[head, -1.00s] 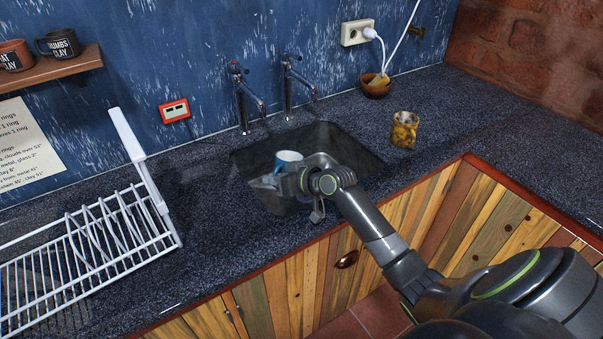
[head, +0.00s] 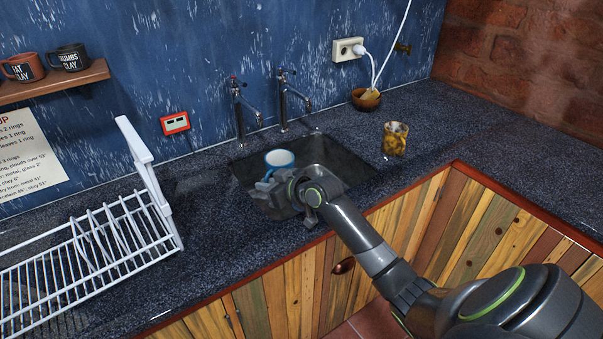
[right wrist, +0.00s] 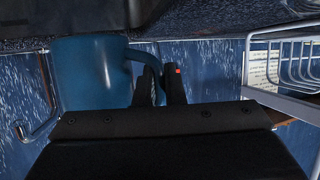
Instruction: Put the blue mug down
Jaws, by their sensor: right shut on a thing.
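The blue mug (head: 280,158) has a white inside and shows over the sink in the head view, partly hidden by my right gripper (head: 267,184). Its mouth faces up. In the right wrist view the mug (right wrist: 88,75) is at the left, and its handle runs to the fingers of my right gripper (right wrist: 164,82), which is shut on it. The mug is held above the sink basin (head: 345,165); its exact height is hard to tell. My left gripper is not in view.
A yellow-brown patterned mug (head: 395,139) stands on the dark counter (head: 440,110) right of the sink. Two taps (head: 240,108) rise behind the basin. A white dish rack (head: 80,262) stands at the left. A small bowl (head: 366,99) is near the socket.

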